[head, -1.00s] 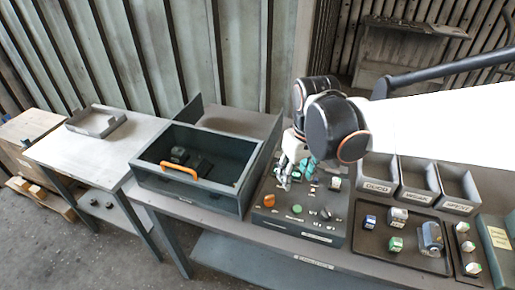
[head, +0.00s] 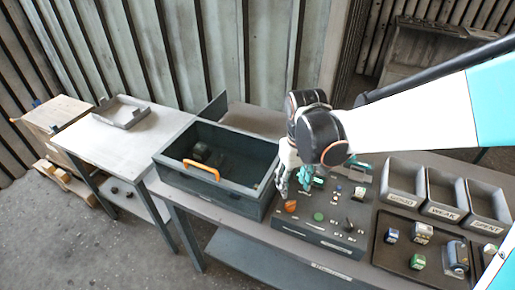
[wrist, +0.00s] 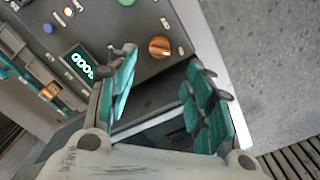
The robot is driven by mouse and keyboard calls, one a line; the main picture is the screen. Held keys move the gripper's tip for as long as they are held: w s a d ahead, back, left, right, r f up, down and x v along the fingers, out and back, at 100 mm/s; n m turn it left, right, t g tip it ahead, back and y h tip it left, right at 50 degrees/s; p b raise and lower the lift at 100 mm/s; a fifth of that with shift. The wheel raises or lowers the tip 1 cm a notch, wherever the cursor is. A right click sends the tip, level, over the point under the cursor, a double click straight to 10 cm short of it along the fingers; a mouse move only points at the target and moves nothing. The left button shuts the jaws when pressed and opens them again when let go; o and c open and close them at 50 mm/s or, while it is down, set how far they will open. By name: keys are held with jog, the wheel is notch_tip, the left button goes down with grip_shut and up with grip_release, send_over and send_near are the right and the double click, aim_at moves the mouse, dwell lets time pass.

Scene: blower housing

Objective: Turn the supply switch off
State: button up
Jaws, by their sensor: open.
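The control panel (head: 335,228) stands on the bench and carries knobs, buttons and small switches. An orange knob (head: 290,206) sits at its left end; in the wrist view the knob (wrist: 160,47) lies just beyond the gap between the fingertips. Labels are too small to read, so I cannot tell which control is the supply switch. My gripper (head: 294,187) is above the panel's left end, close to the orange knob. In the wrist view my gripper (wrist: 162,62) has its teal fingers apart with nothing between them. Contact with the knob is not visible.
A dark open bin (head: 235,165) with an orange handle stands directly left of the panel. A tray (head: 398,262) with several small parts lies to the right, with labelled boxes (head: 446,213) behind. A lit green display (wrist: 82,65) shows on the panel.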

aim_at(291, 202)
notch_tip(291, 202, down, 9)
jog(key=b, duration=0.5)
jog(key=shift+r, duration=0.15)
jog(key=c, duration=1.1)
